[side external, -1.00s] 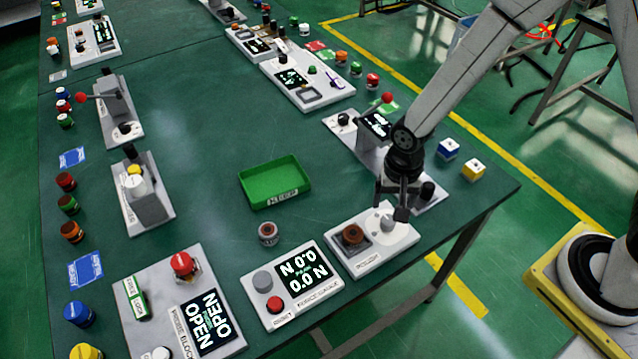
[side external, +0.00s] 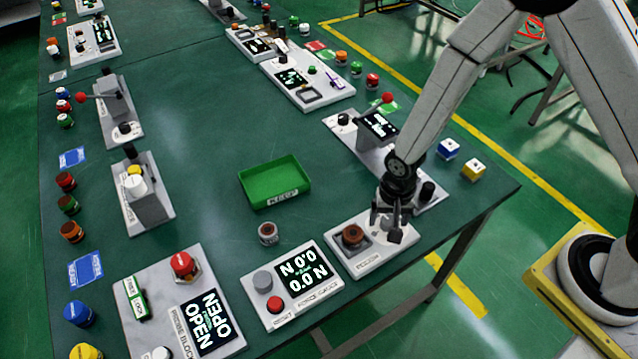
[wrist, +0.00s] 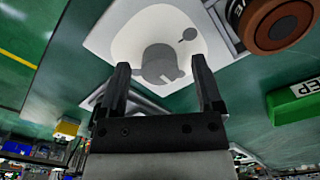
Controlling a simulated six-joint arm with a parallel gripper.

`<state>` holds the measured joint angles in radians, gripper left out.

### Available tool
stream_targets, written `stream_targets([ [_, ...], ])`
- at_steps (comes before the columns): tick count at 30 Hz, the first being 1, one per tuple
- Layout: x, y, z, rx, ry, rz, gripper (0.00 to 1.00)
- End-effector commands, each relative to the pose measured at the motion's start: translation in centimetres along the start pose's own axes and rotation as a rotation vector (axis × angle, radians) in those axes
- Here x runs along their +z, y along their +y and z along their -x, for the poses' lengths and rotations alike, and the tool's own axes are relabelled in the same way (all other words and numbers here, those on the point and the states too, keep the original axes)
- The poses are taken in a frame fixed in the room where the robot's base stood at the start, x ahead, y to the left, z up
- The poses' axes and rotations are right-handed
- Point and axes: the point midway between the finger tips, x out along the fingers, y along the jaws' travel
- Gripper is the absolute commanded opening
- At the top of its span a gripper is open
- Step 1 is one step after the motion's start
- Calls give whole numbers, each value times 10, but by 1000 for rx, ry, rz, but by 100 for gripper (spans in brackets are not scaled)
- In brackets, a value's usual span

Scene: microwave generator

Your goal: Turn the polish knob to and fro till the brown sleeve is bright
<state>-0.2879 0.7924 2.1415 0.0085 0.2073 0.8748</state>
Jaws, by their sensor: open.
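The polish station (side external: 372,262) is a light plate at the table's front right edge. The brown sleeve (side external: 352,234) sits upright in a square holder on its left part, with a dull brown top. It also shows in the wrist view (wrist: 275,25) at the top right. The polish knob (wrist: 160,64) is a grey round knob with a pale mark, on a white disc. My gripper (side external: 389,226) is over the knob, pointing down. In the wrist view my gripper (wrist: 164,80) is open, with one finger on each side of the knob; contact cannot be told.
A force gauge box (side external: 292,284) with a screen stands left of the polish station. A brown-topped jar (side external: 268,233) and a green tray (side external: 274,182) are behind it. A lever station (side external: 385,150) stands close behind my gripper. The table's middle is clear.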

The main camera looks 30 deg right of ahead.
Motion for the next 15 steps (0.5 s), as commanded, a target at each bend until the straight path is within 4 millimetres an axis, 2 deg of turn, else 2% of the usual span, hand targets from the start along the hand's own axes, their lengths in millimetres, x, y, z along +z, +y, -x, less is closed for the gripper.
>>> stream_targets([
  [3, 0, 0, 0, 0, 0, 0, 84],
  [4, 0, 0, 0, 0, 0, 0, 78],
  [11, 0, 0, 0, 0, 0, 0, 5],
  [12, 0, 0, 0, 0, 0, 0, 0],
  [15, 0, 0, 0, 0, 0, 1, 0],
])
